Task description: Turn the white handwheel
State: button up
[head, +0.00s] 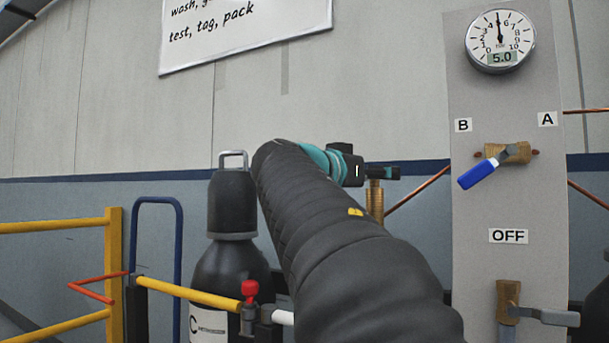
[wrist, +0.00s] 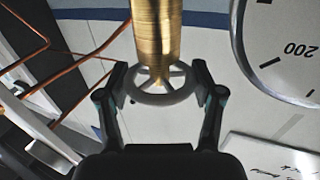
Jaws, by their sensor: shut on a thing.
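The white handwheel (wrist: 160,99) shows in the wrist view as a pale spoked ring at the end of a brass valve body (wrist: 158,35). My gripper (wrist: 160,80) has one finger on each side of the wheel and is shut on its rim. In the head view my gripper (head: 382,171) is at the top of the brass fitting (head: 375,200), behind my arm. The handwheel itself cannot be made out in the head view.
A grey panel (head: 470,215) at right carries a gauge (head: 500,40) reading 5.0, a blue-handled valve (head: 477,174) and a lower lever valve (head: 508,295). A black cylinder (head: 225,270) and yellow railing (head: 115,260) stand left. Copper pipes (wrist: 85,55) run near my gripper.

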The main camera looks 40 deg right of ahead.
jog(key=shift+g, duration=0.3)
jog(key=shift+w+m+g+b, duration=0.15)
jog(key=shift+m+g+b, duration=0.35)
jog(key=shift+m+g, duration=0.35)
jog(key=shift+m+g+y+p, duration=0.5)
jog(key=shift+m+g, duration=1.15)
jog(key=shift+g, duration=1)
jog(key=o, duration=1.2)
jog(key=shift+c, duration=0.2)
jog(key=shift+a, duration=0.1)
